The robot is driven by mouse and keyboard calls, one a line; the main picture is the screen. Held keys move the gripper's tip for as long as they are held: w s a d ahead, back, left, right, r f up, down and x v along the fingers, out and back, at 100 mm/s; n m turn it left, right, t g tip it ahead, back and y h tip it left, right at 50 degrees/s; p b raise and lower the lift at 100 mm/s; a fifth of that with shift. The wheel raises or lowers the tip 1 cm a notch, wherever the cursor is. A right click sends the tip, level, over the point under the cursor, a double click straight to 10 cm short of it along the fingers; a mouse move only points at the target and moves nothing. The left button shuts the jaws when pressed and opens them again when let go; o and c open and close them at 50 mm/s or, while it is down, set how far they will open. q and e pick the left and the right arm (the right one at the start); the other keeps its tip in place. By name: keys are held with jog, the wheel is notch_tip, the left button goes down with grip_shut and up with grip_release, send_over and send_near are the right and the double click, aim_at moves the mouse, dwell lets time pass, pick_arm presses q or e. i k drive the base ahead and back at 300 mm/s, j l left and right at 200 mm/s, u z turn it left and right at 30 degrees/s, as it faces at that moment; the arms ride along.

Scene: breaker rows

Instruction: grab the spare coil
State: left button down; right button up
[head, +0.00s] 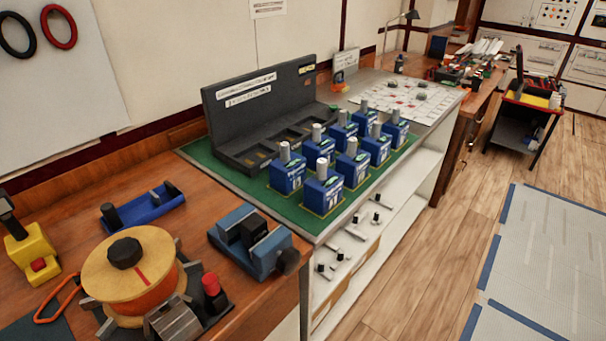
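A large spool (101,266) with tan round flanges, orange winding and a black centre knob sits on the wooden bench at the lower left. It is the most coil-like thing in view, but I cannot tell whether it is the spare coil. Several blue block-shaped units (288,172) with pale cylinders on top stand in two rows on a green mat (213,157). Neither of my grippers is in view.
A blue-grey vise (247,240), a blue tool holder (145,207) and a yellow device with a red button (27,250) share the wooden bench (205,197). A dark slotted rack (240,105) stands behind the blue units.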

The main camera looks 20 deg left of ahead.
aim_at(254, 229)
jog(key=u, duration=1.1)
jog(key=i+l+u, duration=0.15)
jog(key=l+u, duration=0.45)
jog(key=u, duration=0.2)
jog(key=i+l+u, duration=0.1)
jog(key=l+u, duration=0.7)
